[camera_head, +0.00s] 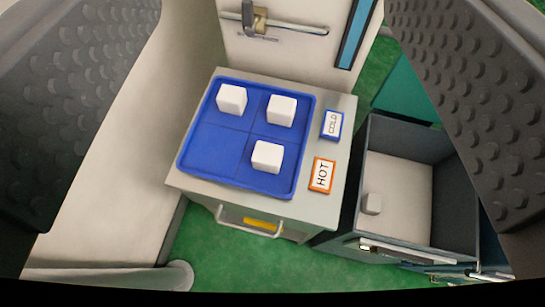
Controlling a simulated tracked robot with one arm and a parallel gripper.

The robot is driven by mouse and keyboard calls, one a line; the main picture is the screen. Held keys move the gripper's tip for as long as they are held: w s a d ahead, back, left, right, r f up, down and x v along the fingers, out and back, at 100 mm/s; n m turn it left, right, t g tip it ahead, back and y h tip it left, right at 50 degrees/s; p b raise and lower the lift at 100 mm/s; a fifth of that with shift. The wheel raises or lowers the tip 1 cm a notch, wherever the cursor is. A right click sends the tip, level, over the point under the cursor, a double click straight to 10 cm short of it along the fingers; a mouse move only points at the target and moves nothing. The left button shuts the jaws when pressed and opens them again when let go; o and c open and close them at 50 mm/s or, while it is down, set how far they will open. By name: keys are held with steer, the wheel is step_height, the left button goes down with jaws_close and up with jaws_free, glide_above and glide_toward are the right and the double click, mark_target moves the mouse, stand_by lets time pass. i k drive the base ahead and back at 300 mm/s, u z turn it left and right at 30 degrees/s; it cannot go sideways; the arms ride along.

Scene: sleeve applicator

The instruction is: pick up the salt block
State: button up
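Three white blocks sit on a blue tray (214,167) divided into four sections. One block (231,99) is in the back left section, one (281,110) in the back right and one (267,157) in the front right. The front left section is empty. Another pale block (372,204) lies in an open grey bin on the right. I cannot tell which block is salt. My gripper (268,120) shows as two dark, studded fingers at the left and right picture edges. They are wide open, with nothing between them, above the tray.
The tray rests on a grey cabinet (333,190) with a front handle. COLD (333,125) and HOT (322,175) labels lie right of the tray. The open bin (415,137) stands beside the cabinet. A white panel with a metal rail (290,27) rises behind. The floor (230,260) is green.

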mark_target(267, 157)
steer(key=z, duration=1.8)
steer(key=k, duration=1.2)
steer(key=u, duration=0.95)
steer(key=i, duration=1)
steer(key=z, duration=0.05)
